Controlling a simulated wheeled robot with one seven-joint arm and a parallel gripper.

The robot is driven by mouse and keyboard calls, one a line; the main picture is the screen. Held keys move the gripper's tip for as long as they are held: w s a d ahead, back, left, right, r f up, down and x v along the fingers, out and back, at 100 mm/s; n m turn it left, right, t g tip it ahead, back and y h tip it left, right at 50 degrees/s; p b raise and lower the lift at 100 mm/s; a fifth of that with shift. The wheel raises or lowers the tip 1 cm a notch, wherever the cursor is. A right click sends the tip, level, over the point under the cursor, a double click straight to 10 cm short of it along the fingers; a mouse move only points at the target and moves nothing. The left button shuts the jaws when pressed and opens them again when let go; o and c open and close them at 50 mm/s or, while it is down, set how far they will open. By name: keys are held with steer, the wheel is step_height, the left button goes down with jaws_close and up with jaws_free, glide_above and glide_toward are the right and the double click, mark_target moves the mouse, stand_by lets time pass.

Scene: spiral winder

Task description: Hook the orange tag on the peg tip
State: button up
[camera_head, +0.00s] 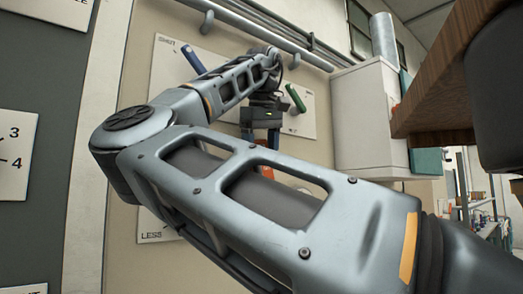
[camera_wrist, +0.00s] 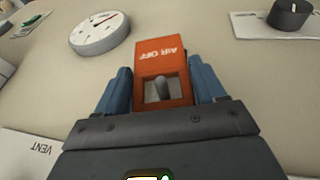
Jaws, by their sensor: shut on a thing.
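The orange tag (camera_wrist: 160,52), printed "AIR OFF", is between the two blue fingers of my gripper (camera_wrist: 161,78) in the wrist view. My gripper is shut on it. A grey, round-ended piece (camera_wrist: 161,88) shows in the tag's window; I cannot tell whether it passes through the tag or lies behind it. In the head view my gripper (camera_head: 262,136) is in front of the wall panel, and a little orange (camera_head: 265,143) shows near it. My arm hides much of this area. I cannot clearly make out the peg tip.
A round gauge (camera_wrist: 100,32) is at the upper left in the wrist view, and a black knob (camera_wrist: 288,15) is at the upper right. In the head view, a blue handle (camera_head: 192,60) and a green handle (camera_head: 296,98) flank my wrist. A pale cabinet (camera_head: 365,120) stands right.

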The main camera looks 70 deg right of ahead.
steer(key=shift+w+f, duration=0.1)
steer(key=shift+w, duration=0.05)
steer(key=o, duration=1.4)
steer(key=shift+v, duration=3.9)
